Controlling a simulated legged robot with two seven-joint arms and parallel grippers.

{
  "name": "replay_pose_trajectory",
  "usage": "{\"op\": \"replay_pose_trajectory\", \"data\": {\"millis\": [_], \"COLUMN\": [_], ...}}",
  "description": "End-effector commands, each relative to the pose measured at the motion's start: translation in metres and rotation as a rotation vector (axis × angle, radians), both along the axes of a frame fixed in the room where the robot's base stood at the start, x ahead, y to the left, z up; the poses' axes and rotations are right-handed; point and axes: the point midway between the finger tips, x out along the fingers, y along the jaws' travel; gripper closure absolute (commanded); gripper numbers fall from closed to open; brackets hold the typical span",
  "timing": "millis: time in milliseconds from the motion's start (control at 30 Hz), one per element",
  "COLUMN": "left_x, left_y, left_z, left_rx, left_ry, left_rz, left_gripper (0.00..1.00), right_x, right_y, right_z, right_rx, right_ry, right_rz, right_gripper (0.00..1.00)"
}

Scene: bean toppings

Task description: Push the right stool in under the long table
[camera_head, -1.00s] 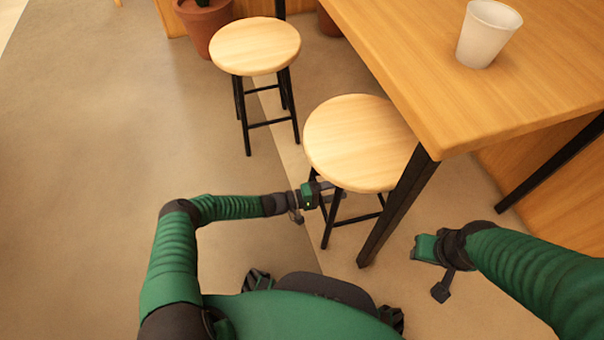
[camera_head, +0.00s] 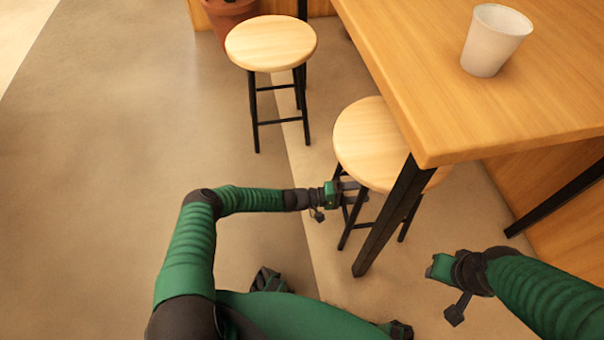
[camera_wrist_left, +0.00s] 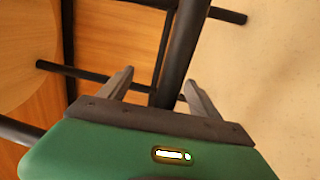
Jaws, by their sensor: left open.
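The right stool (camera_head: 368,140) has a round light-wood seat and black legs. It stands upright in the head view, its right part hidden beneath the corner of the long wooden table (camera_head: 440,90). My left gripper (camera_head: 358,190) is open at the stool's legs, just below the seat. In the left wrist view, a black stool leg (camera_wrist_left: 182,50) runs between the open fingers of the left gripper (camera_wrist_left: 160,84); I cannot tell whether they touch it. My right gripper (camera_head: 442,268) is low at the right, apart from the stool, and its fingers do not show clearly.
A second stool (camera_head: 270,44) stands farther back, left of the table. A black table leg (camera_head: 395,215) stands close in front of the right stool. A white cup (camera_head: 495,40) is on the table. A plant pot (camera_head: 228,14) is at the back. The left floor is clear.

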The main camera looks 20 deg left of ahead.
Motion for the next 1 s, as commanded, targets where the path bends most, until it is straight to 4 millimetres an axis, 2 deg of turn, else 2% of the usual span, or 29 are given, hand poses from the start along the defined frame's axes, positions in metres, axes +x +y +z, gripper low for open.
{"op": "replay_pose_trajectory", "data": {"millis": [167, 567, 900, 1000], "left_x": [-0.002, -0.030, -0.054, -0.058], "left_y": [0.003, 0.053, 0.096, 0.102], "left_z": [0.002, 0.002, 0.001, 0.001], "left_rx": [-0.001, 0.001, 0.000, -0.001], "left_ry": [0.000, 0.000, 0.001, 0.000], "left_rz": [-0.001, 0.001, 0.001, -0.001], "left_gripper": [0.27, 0.27, 0.27, 0.27], "right_x": [0.000, 0.000, 0.000, 0.000], "right_y": [0.000, 0.000, 0.000, 0.000], "right_z": [0.002, 0.020, 0.027, 0.028], "right_rx": [0.000, 0.000, 0.000, 0.000], "right_ry": [0.000, 0.000, 0.000, 0.000], "right_rz": [0.000, 0.000, 0.000, 0.000], "right_gripper": [0.64, 0.64, 0.64, 0.64]}}
